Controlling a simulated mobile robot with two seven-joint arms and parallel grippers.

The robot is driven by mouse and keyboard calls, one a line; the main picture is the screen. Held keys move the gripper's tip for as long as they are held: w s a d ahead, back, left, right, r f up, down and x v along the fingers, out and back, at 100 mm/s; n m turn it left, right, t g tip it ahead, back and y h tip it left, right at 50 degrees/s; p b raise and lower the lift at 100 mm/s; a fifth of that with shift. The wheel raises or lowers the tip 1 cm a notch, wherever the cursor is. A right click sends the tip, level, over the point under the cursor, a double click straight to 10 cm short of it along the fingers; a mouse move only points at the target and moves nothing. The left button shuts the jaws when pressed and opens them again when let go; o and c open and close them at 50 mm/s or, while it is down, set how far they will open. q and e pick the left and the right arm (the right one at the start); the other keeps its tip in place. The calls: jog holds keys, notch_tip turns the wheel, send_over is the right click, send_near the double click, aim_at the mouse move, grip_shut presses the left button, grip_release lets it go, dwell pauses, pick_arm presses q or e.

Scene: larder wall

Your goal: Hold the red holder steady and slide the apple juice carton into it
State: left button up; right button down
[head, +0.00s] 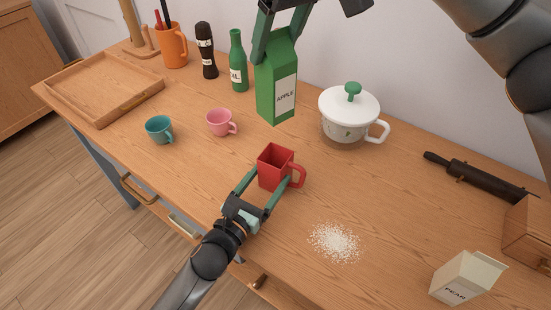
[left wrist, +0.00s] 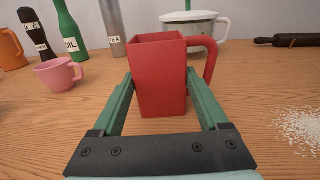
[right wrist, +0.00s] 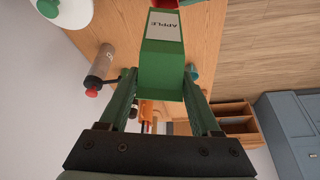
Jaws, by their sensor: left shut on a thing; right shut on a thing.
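The red holder (head: 274,168), a square cup with a handle on its right, stands upright on the table. My left gripper (head: 262,188) is shut on it, one finger on each side; it also shows in the left wrist view (left wrist: 160,85). The green apple juice carton (head: 277,85) is upright in my right gripper (head: 280,35), which is shut on its upper part. The carton is behind the holder and looks raised above the table, apart from the holder. In the right wrist view the carton (right wrist: 161,65) sits between the fingers, its APPLE label showing.
A pink cup (head: 221,122), teal cup (head: 159,129), green oil bottle (head: 237,62) and white lidded pot (head: 346,118) stand nearby. White grains (head: 334,242) and a pear carton (head: 466,277) are at the front right. A wooden tray (head: 75,107) is at left.

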aim_at(275, 94)
notch_tip(275, 94, down, 9)
jog(key=shift+f, duration=0.15)
jog(key=shift+f, duration=0.1)
dwell(0.3)
jog(key=shift+f, duration=0.5)
jog(key=shift+c, duration=0.5)
grip_release()
jog(key=shift+r, duration=0.55)
jog(key=v, duration=1.2)
